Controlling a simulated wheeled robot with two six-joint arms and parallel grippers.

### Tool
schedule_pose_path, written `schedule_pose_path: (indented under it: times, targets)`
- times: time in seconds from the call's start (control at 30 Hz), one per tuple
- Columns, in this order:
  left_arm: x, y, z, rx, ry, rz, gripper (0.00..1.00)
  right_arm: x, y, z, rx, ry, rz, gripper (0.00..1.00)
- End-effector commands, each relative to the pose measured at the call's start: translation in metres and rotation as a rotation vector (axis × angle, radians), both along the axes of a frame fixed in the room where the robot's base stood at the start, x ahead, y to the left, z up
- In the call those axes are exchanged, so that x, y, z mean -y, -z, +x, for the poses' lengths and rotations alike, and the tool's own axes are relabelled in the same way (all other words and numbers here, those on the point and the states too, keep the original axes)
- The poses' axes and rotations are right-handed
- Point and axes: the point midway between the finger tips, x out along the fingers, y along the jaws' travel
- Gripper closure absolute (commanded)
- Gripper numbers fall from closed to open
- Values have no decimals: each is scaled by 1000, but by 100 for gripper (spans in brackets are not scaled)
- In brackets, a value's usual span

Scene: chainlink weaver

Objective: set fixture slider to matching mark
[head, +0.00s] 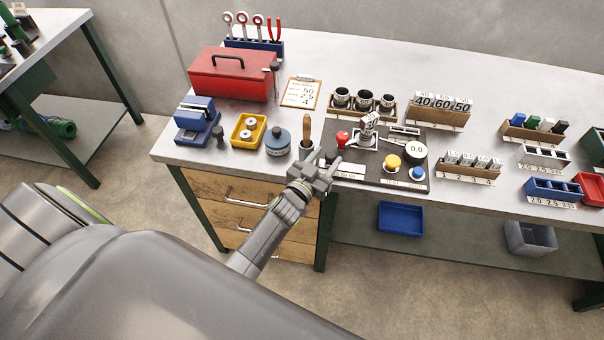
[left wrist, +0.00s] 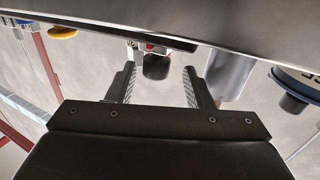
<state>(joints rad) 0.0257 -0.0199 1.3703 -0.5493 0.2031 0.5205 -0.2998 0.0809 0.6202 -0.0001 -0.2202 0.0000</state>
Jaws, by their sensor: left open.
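The dark fixture board (head: 375,179) lies at the front of the workbench. A red knob (head: 342,138) stands on its left part, beside a white-framed fixture (head: 364,139) holding a marked block (head: 369,122). White label strips (head: 352,168) lie along its front; their marks are too small to read. My left gripper (head: 331,157) is open and empty at the board's front left, just in front of the red knob. In the left wrist view, a dark cylindrical knob (left wrist: 157,67) with red behind it appears between the open fingers (left wrist: 159,83); contact is not visible. My right gripper is out of view.
A wooden-handled tool (head: 307,131) and a blue round container (head: 278,141) stand left of my gripper. A yellow button (head: 393,161), a blue button (head: 417,173) and a 0.0 dial (head: 415,150) are right. A clipboard (head: 301,92) shows 50, 2.5, 4.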

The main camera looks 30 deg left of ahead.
Motion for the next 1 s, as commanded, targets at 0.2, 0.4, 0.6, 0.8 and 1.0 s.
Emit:
schedule_pose_path:
  times: [0.2,0.4,0.6,0.8,1.0]
  targets:
    - [-6,-1,-48,-4,-2,0,53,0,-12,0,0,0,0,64]
    - [-12,0,-92,-4,-3,0,53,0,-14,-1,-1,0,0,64]
    - [-16,0,-128,-3,-3,0,53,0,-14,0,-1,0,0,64]
    - [-19,0,-148,-2,-3,0,53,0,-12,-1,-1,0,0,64]
    - [-19,0,-153,-1,-2,0,53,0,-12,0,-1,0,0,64]
